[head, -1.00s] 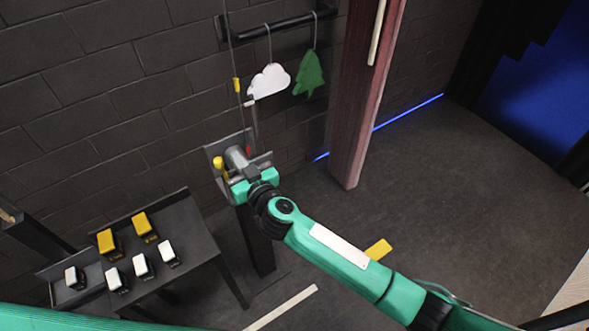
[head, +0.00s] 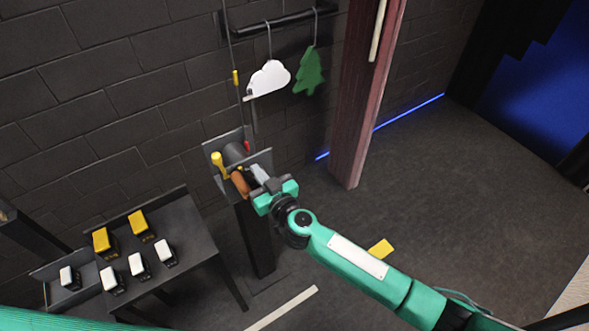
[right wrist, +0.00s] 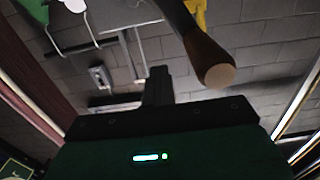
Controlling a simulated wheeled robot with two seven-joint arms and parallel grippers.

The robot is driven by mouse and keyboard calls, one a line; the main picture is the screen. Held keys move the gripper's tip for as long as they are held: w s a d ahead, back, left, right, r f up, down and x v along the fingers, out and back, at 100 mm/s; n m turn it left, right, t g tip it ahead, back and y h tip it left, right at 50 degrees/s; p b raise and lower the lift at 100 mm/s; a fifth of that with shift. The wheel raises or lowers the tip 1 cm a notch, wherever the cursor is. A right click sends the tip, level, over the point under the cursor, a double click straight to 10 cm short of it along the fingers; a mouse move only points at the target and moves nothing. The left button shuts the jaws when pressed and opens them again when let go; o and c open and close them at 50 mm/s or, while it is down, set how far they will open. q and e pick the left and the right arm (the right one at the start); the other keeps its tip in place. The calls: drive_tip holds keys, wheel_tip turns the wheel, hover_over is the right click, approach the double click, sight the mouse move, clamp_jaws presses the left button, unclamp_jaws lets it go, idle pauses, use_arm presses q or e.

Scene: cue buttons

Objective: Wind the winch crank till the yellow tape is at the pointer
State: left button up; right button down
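The winch (head: 235,153) stands on a dark post by the wall, with a yellow knob (head: 217,160) at its left. Its crank has a brown wooden grip (head: 240,184), which also shows round-ended in the right wrist view (right wrist: 213,66). The yellow tape (head: 235,77) is on the thin rope above the winch. A small white pointer (head: 249,98) sits beside the rope, lower than the tape. My right gripper (head: 259,173) is just right of the grip, apart from it and empty; its finger gap is hidden. My left gripper is out of view.
A white cloud (head: 270,77) and a green tree (head: 308,72) hang from a bar on the wall. A reddish post (head: 357,120) stands to the right. A dark table (head: 190,222) with yellow and white buttons stands lower left.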

drive_tip(key=shift+d+f, duration=0.25)
drive_tip(key=shift+f, duration=0.3)
drive_tip(key=shift+p, duration=0.45)
drive_tip(key=c, duration=1)
unclamp_jaws()
drive_tip(key=shift+d, duration=0.1)
